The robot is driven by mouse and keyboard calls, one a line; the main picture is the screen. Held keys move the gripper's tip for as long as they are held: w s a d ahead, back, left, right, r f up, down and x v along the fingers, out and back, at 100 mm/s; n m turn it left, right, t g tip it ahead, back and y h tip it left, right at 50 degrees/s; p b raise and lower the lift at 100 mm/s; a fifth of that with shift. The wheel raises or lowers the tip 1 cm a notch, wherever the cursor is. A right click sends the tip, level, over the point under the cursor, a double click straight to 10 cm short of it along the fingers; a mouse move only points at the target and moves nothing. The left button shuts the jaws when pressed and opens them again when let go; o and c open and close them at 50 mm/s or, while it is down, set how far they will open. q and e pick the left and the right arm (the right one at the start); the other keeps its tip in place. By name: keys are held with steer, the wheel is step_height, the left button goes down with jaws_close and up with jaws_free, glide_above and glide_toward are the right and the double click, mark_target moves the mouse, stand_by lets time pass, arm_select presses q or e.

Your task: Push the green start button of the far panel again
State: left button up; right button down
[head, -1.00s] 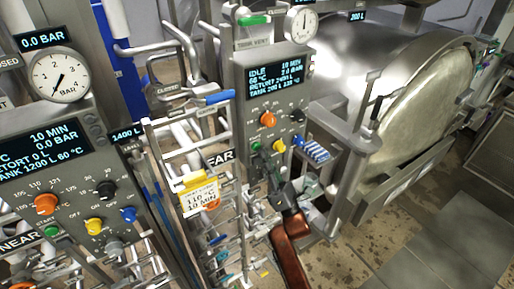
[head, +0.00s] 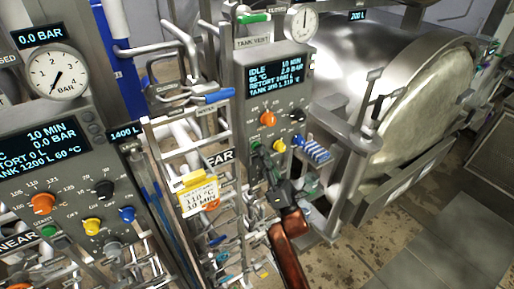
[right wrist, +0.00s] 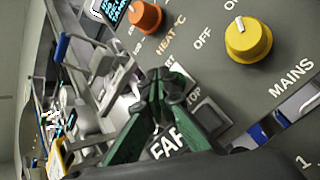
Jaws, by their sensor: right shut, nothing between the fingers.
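The far panel (head: 240,135) is a grey box in the middle of the head view, and its display (head: 277,76) reads IDLE, 10 MIN. My right gripper (head: 257,150) is in front of its lower left part. In the right wrist view my shut, empty green fingers (right wrist: 158,82) point at the panel between the partly covered START and STOP lettering. A grey button (right wrist: 213,112) shows beside the STOP lettering. My left gripper is not in view.
Pipes and a yellow-topped tag (head: 199,194) lie between; the steel vessel (head: 420,100) is at right.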

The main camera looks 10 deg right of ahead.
steer(key=shift+w+a+b, duration=0.2)
steer(key=shift+w+b, duration=0.1)
steer(key=shift+w, duration=0.2)
stand_by(0.5)
steer(key=shift+s, duration=0.1)
steer(key=shift+s+d, duration=0.35)
steer(key=shift+s, duration=0.55)
steer(key=s, duration=0.1)
steer(key=s+d, duration=0.1)
steer(key=s, duration=0.1)
steer(key=s+p, duration=0.1)
steer(key=shift+s+d, duration=0.35)
steer(key=shift+s, duration=0.05)
stand_by(0.6)
